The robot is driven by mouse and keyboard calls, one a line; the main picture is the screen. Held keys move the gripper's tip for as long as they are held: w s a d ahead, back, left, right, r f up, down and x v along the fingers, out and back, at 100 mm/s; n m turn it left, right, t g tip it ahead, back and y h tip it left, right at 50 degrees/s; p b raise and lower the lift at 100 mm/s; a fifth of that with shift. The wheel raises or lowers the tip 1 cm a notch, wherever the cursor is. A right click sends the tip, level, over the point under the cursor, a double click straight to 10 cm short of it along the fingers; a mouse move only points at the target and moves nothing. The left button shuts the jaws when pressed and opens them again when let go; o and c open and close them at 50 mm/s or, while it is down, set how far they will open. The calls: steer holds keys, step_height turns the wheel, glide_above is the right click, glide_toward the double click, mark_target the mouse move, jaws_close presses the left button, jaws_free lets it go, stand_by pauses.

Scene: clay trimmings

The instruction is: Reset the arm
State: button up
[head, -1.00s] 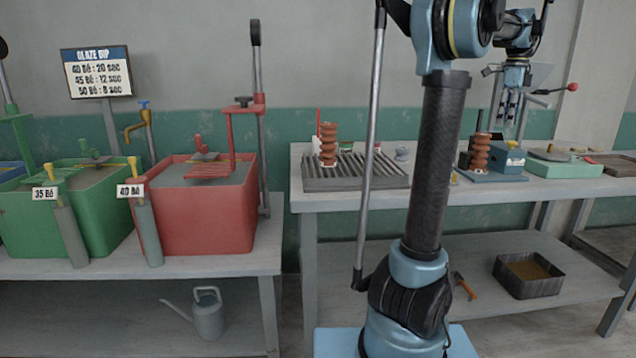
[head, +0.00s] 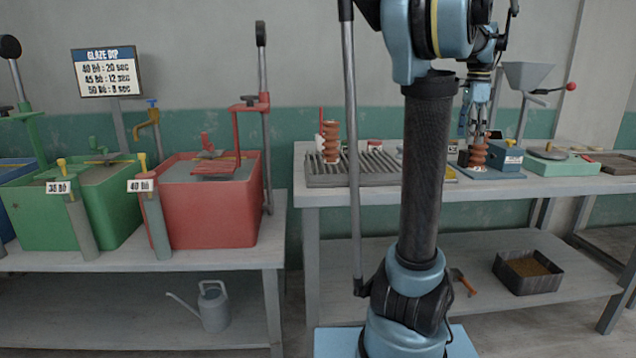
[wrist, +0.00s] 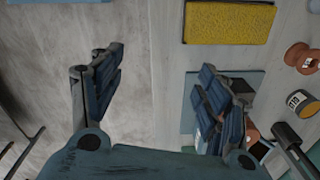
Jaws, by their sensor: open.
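My gripper (head: 474,118) is raised above the back bench in the head view, beside the brown ribbed insulator (head: 478,155) on its blue stand. In the wrist view my gripper (wrist: 160,85) is open, with its two blue-padded fingers wide apart and nothing between them. Below the fingers lie the bench's edge and bare floor. My upright arm hides part of the bench in the head view.
A yellow sponge (wrist: 230,22) lies on the bench. Another ribbed insulator (head: 331,142) stands on a slatted rack (head: 325,180). A funnel on a stand (head: 527,76) rises right of my gripper. Red (head: 225,220) and green (head: 100,222) tanks stand left. A dark tray (head: 515,285) sits on the lower shelf.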

steer(key=s+a+f+n, duration=0.5)
steer(key=a+f+n, duration=0.15)
steer(key=a, duration=0.55)
steer(key=s+a+f+n+t, duration=0.1)
steer(key=s+a+f+n, duration=0.6)
steer(key=f, duration=0.5)
steer(key=s+a+f+n, duration=0.6)
steer(key=s+a+f, duration=0.2)
steer(key=f, duration=0.3)
steer(key=shift+s+f+n+t, duration=0.35)
steer(key=shift+s+t, duration=0.05)
steer(key=shift+s, duration=0.35)
steer(key=shift+w+f, duration=0.2)
steer(key=shift+w, duration=0.25)
